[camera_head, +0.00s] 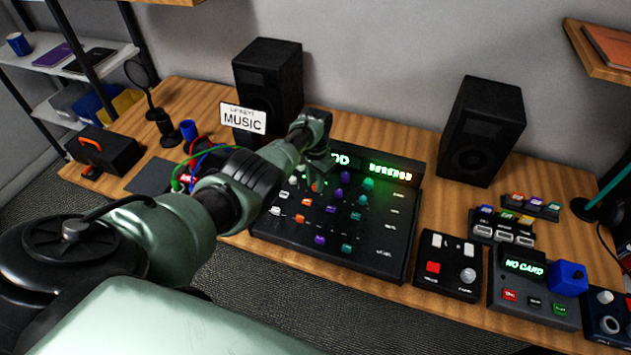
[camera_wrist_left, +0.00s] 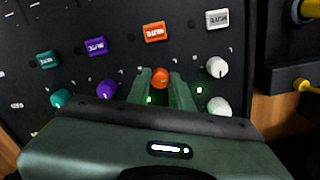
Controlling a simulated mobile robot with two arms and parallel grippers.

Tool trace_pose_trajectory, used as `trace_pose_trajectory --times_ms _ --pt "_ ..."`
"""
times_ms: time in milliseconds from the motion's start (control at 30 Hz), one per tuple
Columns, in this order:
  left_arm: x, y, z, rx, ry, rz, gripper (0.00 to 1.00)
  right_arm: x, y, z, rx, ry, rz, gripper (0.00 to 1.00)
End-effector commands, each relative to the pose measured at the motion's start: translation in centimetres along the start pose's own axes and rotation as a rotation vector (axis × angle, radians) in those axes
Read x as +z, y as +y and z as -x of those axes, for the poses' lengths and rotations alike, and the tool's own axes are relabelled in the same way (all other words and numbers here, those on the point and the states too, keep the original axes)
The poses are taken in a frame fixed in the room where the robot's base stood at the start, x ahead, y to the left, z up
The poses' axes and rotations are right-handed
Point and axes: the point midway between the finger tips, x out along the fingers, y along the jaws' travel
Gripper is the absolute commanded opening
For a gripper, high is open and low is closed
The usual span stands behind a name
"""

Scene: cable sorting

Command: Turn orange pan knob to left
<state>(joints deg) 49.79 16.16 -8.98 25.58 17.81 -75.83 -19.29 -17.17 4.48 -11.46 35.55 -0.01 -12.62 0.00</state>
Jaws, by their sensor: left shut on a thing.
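The orange pan knob (camera_wrist_left: 160,78) sits on the black mixer panel (camera_head: 385,240), in line with a white, a purple and a teal knob and beside the orange mute button (camera_wrist_left: 153,32). My left gripper (camera_wrist_left: 161,84) is shut on the orange knob, with one green finger on each side of it. In the head view the left gripper (camera_head: 313,180) reaches down onto the left part of the mixer, and its hand and fingers hide some of the knobs there. My right gripper is in neither view.
White (camera_wrist_left: 217,67) and purple (camera_wrist_left: 105,90) knobs stand close on either side of the fingers. Two black speakers (camera_head: 267,85) (camera_head: 481,135) and a MUSIC sign (camera_head: 243,119) stand behind. Small control boxes (camera_head: 448,266) lie to the right on the wooden table.

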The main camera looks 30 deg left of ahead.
Motion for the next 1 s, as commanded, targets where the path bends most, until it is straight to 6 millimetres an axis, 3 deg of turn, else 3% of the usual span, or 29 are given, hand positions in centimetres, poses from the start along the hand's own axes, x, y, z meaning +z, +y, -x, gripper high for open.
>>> trace_pose_trajectory --times_ms 333,367,433,767,1000 --pt "-0.1 0.0 0.1 0.000 0.003 0.004 0.00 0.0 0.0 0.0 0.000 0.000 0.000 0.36" --pt "-0.1 0.0 0.1 0.000 0.003 0.004 0.24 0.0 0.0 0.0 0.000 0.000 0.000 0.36" --pt "-0.1 0.0 0.1 0.000 0.003 0.003 0.43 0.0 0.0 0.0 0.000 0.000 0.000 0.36" --pt "-0.1 0.0 0.2 0.000 0.002 0.002 0.43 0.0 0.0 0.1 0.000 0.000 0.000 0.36" --pt "-0.1 -0.1 3.4 -0.002 0.005 0.000 0.43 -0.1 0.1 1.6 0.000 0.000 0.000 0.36"
